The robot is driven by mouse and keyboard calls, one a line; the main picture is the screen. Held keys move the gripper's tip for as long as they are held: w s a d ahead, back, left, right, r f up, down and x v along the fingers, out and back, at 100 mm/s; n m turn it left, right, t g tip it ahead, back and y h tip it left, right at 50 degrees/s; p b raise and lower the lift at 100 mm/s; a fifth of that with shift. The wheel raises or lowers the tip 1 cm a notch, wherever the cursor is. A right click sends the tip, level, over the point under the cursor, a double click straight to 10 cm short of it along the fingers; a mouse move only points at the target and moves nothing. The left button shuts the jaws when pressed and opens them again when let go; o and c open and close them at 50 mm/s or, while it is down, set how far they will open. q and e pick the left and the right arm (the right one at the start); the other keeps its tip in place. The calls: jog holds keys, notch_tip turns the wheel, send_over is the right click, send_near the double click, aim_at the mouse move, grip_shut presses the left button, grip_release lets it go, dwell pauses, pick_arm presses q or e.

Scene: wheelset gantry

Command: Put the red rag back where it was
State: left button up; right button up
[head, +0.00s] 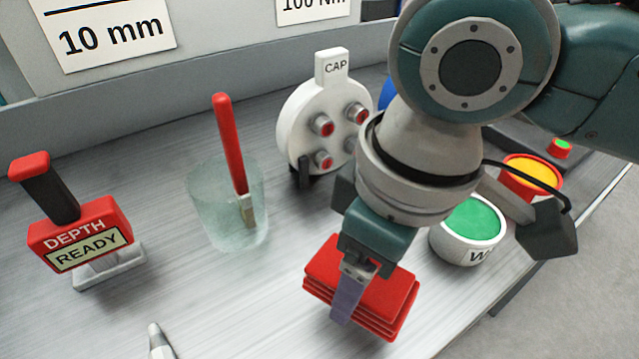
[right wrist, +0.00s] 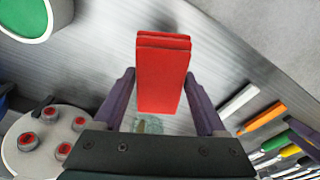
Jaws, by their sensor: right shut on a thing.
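The red rag (head: 375,292) is a folded, layered block, seen low in the middle of the head view. It also shows between the fingers in the right wrist view (right wrist: 162,75). My right gripper (head: 355,298) comes down from above and is shut on the rag, one finger on each side of it. In the head view the near purple finger covers part of the rag. The rag is over the grey bench (head: 235,315); I cannot tell how much gap is under it.
A glass (head: 205,215) with a red-handled brush stands left of the rag. Behind are the white CAP disc (head: 305,105) and the red DEPTH READY gauge (head: 80,240). A white tub with green top (head: 475,225) is close right. Several tools (right wrist: 265,118) lie on the bench.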

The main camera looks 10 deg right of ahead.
pick_arm(q)
jog(key=shift+d+f+b, duration=0.1)
jog(key=shift+f+b, duration=0.35)
jog(key=shift+f, duration=0.1)
pick_arm(e)
jog(key=shift+f, duration=2.7)
pick_arm(q)
jog(key=shift+f, duration=0.1)
pick_arm(e)
jog(key=shift+f, duration=0.2)
jog(key=o, duration=1.1)
jog(key=shift+r, duration=0.15)
